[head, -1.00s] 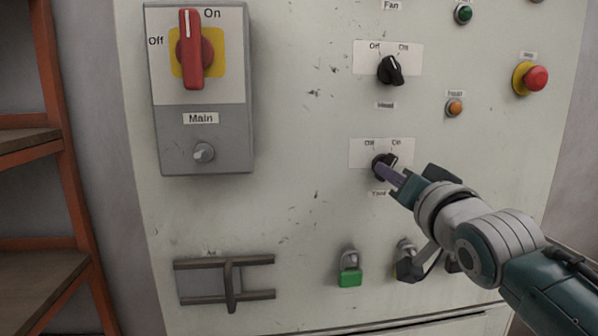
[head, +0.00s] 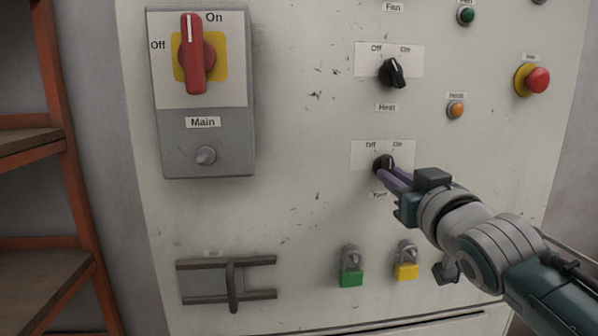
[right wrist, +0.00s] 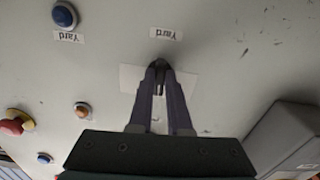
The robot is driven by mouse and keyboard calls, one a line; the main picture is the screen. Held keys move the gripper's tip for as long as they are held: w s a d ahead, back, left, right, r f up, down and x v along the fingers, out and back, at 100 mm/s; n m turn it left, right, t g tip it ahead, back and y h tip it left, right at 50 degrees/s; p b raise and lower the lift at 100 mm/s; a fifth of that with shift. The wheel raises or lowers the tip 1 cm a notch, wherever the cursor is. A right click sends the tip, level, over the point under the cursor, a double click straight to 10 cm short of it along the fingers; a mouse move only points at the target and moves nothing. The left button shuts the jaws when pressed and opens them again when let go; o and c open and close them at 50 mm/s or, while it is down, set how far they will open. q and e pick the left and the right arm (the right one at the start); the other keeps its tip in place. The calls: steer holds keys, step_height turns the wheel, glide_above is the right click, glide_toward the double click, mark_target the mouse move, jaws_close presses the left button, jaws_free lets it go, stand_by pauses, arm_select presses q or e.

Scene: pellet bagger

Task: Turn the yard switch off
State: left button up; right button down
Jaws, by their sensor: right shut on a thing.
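The yard switch (head: 383,162) is a black rotary knob on a white plate marked Off on the left and On on the right, low on the pale cabinet door. My right gripper (head: 388,173) has its purple fingers on this knob. In the right wrist view the right gripper (right wrist: 160,78) is closed around the dark knob (right wrist: 159,64), one finger on each side. The fingers partly hide the knob, and its exact pointing direction is hard to tell. My left gripper is not in view.
A Main switch box (head: 203,150) with a red handle stands out at the left. The Heat knob (head: 393,73) is above. A green padlock (head: 351,279) and a yellow padlock (head: 407,271) hang below. A red stop button (head: 536,80) is at the right.

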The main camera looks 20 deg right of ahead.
steer(key=n, duration=0.5)
steer(key=shift+d, duration=0.1)
stand_by(0.6)
steer(key=c, duration=0.9)
jaws_free()
steer(key=shift+o, duration=0.2)
steer(key=shift+s, duration=0.15)
steer(key=v, duration=0.9)
steer(key=shift+s, duration=0.35)
